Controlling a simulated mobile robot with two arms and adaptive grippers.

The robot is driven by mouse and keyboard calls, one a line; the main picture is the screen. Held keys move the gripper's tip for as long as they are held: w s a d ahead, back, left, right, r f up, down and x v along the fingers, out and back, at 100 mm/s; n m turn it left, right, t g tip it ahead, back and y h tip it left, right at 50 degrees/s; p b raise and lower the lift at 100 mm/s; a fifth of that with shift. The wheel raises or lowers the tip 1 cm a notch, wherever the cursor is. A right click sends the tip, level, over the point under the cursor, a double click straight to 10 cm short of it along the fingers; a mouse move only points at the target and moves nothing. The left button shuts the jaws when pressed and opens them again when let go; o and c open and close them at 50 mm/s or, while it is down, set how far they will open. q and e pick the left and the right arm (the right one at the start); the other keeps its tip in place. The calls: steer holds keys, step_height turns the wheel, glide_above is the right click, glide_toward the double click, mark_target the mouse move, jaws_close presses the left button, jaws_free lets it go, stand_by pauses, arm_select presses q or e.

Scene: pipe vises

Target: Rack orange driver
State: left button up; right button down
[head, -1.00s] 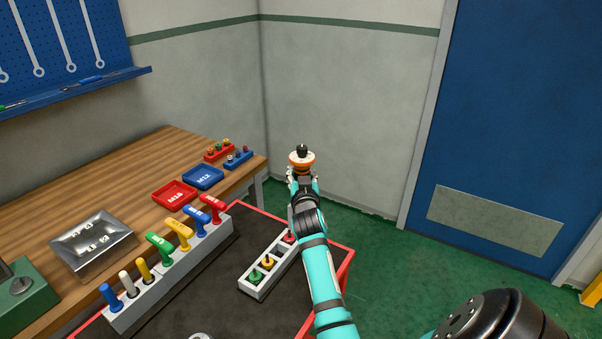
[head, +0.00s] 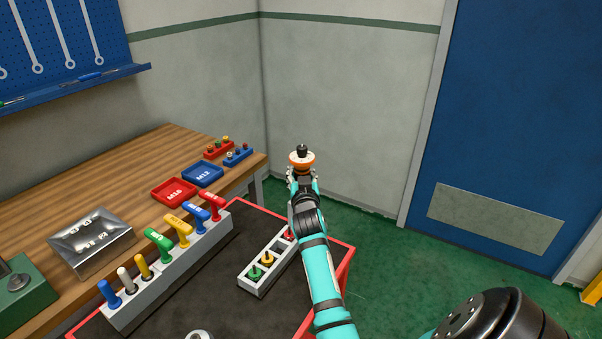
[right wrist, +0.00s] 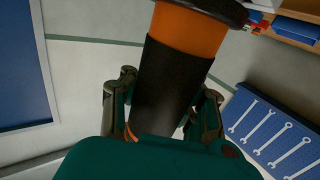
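My right gripper (head: 302,175) is raised in front of the far wall corner, beyond the cart's far edge. It is shut on the orange driver (head: 302,160), which shows as an orange and white disc with a black top. In the right wrist view the driver (right wrist: 188,30) has an orange body above a black sleeve, with the fingers (right wrist: 165,105) on both sides of the sleeve. A small light-grey rack (head: 249,284) on the cart holds green, yellow and red knobbed pieces; a square between yellow and red looks empty. My left gripper is out of view.
The black-topped cart (head: 200,290) has a red rim. A long grey rack (head: 135,312) on it holds several coloured handles. The wooden bench (head: 120,185) carries red (head: 174,192) and blue (head: 203,174) trays and a metal block (head: 92,243). A blue door (head: 520,110) is at right.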

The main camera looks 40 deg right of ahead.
steer(key=shift+f, duration=0.15)
stand_by(0.5)
steer(key=c, duration=1)
jaws_free()
steer(key=shift+f, duration=0.1)
steer(key=shift+o, duration=0.2)
steer(key=shift+f, duration=0.2)
steer(key=v, duration=0.7)
steer(key=shift+s+r, duration=0.2)
steer(key=shift+s, duration=0.05)
steer(key=shift+a, duration=0.15)
